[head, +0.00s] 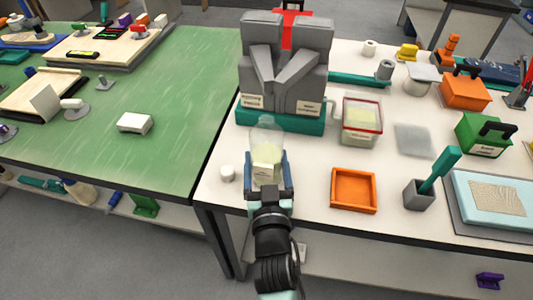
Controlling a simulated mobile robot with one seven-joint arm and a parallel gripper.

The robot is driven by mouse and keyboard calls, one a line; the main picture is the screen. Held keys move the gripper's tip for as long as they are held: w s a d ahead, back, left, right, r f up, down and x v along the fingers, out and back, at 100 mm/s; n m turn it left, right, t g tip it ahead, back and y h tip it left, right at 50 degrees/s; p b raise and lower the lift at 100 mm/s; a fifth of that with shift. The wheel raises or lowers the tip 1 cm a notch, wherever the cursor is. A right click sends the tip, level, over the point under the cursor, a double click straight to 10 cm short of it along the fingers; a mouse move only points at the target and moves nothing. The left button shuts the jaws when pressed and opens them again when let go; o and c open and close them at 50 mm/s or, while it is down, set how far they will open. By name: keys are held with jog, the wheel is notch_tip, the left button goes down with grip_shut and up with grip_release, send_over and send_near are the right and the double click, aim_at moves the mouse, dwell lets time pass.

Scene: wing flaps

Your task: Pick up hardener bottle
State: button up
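A clear bottle (266,150) with pale yellow contents and a small light label stands near the left front of the white table. I take it to be the hardener bottle, but its label is too small to read. My gripper (269,178) reaches in from the front, with one blue finger on each side of the bottle's lower body. The fingers are spread about as wide as the bottle. I cannot tell whether they touch it. The gripper's palm hides part of the bottle's base.
A small white cap-like piece (227,173) lies just left of the gripper. A grey fixture on a teal base (280,122) stands close behind the bottle. A red-rimmed clear container (361,120) and an orange tray (354,190) are to the right. A green table (100,150) is at left.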

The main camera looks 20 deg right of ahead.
aim_at(267, 135)
jog(key=shift+c, duration=1)
notch_tip(267, 135, up, 10)
jog(key=p, duration=0.2)
jog(key=shift+r+p, duration=0.1)
jog(key=shift+p, duration=0.3)
